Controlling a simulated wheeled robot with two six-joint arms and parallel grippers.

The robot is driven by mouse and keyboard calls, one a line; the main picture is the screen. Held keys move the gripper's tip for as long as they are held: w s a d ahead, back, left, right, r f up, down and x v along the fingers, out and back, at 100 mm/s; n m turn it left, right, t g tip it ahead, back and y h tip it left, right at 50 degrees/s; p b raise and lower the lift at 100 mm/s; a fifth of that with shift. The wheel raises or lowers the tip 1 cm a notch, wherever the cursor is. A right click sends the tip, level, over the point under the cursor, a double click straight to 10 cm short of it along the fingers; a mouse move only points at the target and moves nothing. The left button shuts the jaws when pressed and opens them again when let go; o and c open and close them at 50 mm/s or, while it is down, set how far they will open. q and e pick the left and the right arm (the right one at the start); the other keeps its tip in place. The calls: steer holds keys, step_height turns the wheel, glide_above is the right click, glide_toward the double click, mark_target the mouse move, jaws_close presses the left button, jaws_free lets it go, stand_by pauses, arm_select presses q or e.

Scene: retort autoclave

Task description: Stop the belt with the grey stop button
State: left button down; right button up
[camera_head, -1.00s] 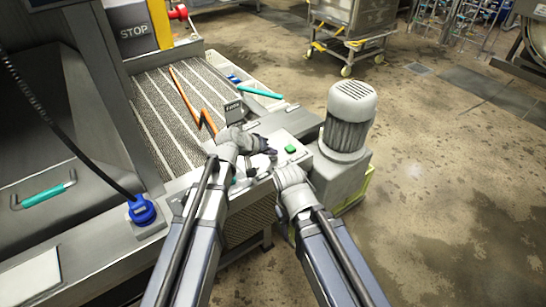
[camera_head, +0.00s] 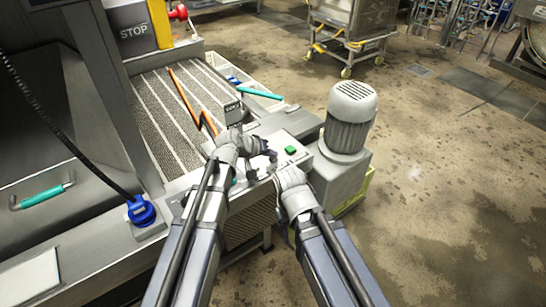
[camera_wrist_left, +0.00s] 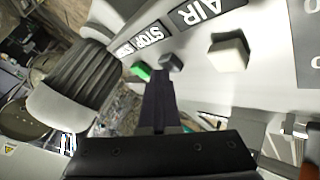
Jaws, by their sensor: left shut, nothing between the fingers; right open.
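The grey stop button (camera_wrist_left: 171,62) sits beside the STOP label on the light panel in the left wrist view. It is hard to make out in the head view. My left gripper (camera_head: 272,154) is over the control panel; in the left wrist view its dark, shut fingers (camera_wrist_left: 158,78) are empty. Their tips lie close to the grey button in the picture; I cannot tell whether they touch it. A green button (camera_wrist_left: 141,70) is just left of it, also visible in the head view (camera_head: 291,150). My right gripper (camera_head: 289,174) is open in front of the panel, its fingers mostly hidden.
The striped mesh belt (camera_head: 160,104) runs behind the panel, with an orange strip (camera_head: 182,94) on it. A grey motor (camera_head: 350,120) stands right of the panel. A whitish block (camera_wrist_left: 229,53) sits near the AIR label. Open floor lies to the right.

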mark_target(271, 160)
arm_select(q)
steer(key=shift+r+p, duration=0.7)
steer(key=shift+r, duration=0.15)
step_height(271, 160, up, 5)
steer(key=p, duration=0.5)
stand_by(0.5)
steer(key=s+a+f+m+g+y, duration=0.1)
steer(key=s+g+y, duration=0.1)
steer(key=s, duration=0.6)
steer(key=s+a+f+m+g+y+p, duration=0.1)
steer(key=s+a+f+m+g+y, duration=0.1)
steer(key=s, duration=0.7)
steer(key=s+a+f+m+g+y, duration=0.1)
steer(key=s+a+g+y, duration=0.1)
steer(key=s, duration=0.6)
steer(key=shift+s+a+f+g+y+p, duration=0.25)
steer(key=shift+s+f+g+y+p, duration=0.15)
steer(key=shift+g+y, duration=0.3)
